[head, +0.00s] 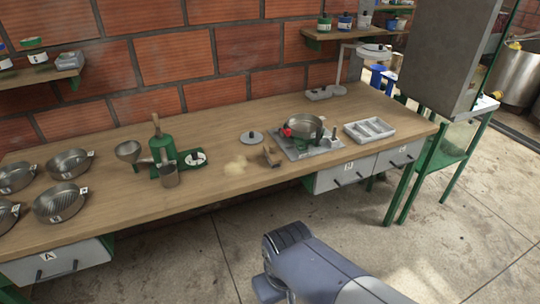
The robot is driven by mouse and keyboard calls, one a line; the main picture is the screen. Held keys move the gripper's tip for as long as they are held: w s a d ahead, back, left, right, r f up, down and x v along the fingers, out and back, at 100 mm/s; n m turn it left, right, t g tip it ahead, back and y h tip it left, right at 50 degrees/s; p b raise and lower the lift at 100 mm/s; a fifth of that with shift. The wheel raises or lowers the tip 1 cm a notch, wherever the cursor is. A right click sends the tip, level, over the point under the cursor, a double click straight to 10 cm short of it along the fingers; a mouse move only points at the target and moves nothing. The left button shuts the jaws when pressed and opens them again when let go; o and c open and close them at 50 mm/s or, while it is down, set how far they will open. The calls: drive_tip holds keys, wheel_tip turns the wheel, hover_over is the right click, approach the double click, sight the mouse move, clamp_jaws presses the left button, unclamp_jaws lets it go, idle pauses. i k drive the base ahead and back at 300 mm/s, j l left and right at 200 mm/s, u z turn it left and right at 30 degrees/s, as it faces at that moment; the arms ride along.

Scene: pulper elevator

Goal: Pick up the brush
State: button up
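A small brown wooden object that looks like the brush (271,156) lies on the wooden workbench (215,170), near its front edge. It sits just right of a pale patch of powder (236,165) and left of a grey tray with a metal pan. Its bristles are too small to make out. My grey-blue arm shows at the bottom centre, over the floor in front of the bench and well apart from the brush. My gripper's fingers are not visible.
A green grinder (163,150) with a metal cup stands left of the powder. The metal pan (304,126) and a white divided tray (369,131) are to the right. Several metal bowls (60,202) fill the left end. Drawers (345,172) sit under the right end.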

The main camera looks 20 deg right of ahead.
sight(274, 160)
drive_tip(key=i+l, duration=1.05)
